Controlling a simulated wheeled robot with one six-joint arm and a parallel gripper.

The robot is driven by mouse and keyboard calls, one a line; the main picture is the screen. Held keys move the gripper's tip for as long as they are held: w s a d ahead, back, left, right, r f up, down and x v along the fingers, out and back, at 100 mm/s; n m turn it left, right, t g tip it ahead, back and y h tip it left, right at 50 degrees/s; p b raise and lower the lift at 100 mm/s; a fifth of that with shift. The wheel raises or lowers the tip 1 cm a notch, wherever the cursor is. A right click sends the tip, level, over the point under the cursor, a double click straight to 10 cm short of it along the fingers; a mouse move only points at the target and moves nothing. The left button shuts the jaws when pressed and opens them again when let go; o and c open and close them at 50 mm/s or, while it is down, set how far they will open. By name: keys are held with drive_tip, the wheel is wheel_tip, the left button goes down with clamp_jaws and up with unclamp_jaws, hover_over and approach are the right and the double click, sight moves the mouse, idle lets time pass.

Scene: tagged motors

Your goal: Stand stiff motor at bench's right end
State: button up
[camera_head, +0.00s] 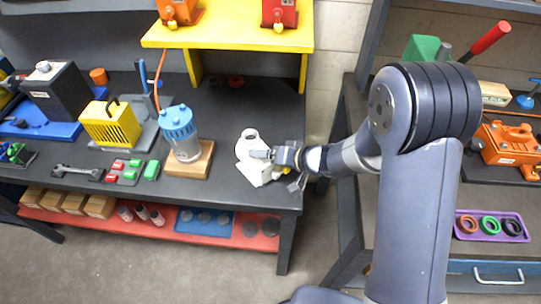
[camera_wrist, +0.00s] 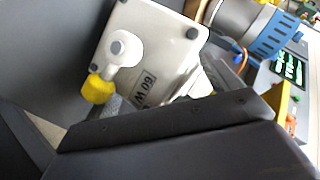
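A white motor (camera_head: 246,150) is at the right end of the dark bench (camera_head: 225,196). In the wrist view the white motor (camera_wrist: 150,48) shows a boxy face with a round stub, a yellow cap and a label reading "60 W". My gripper (camera_head: 280,166) is right at its right side, with one finger overlapping it. Whether the fingers press on it is hidden, and I cannot tell if it rests on the bench. An orange motor (camera_head: 181,10) and a red motor (camera_head: 279,12), each with a yellow part, stand on the yellow shelf. No marking that says stiff is readable.
A blue-topped grey motor (camera_head: 181,135) stands on a wooden block left of the white motor. A yellow ribbed unit (camera_head: 111,124) and a black box (camera_head: 58,90) are further left. The yellow shelf (camera_head: 230,36) overhangs the bench's back. Another bench (camera_head: 345,200) stands at right.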

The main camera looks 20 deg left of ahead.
drive_tip(key=shift+o, duration=1.4)
drive_tip(key=shift+r, duration=0.1)
drive_tip(key=v, duration=1.2)
drive_tip(key=shift+p, duration=0.4)
drive_tip(key=x, duration=1.2)
drive_tip(key=shift+b, duration=0.4)
drive_tip(key=shift+r, duration=1.1)
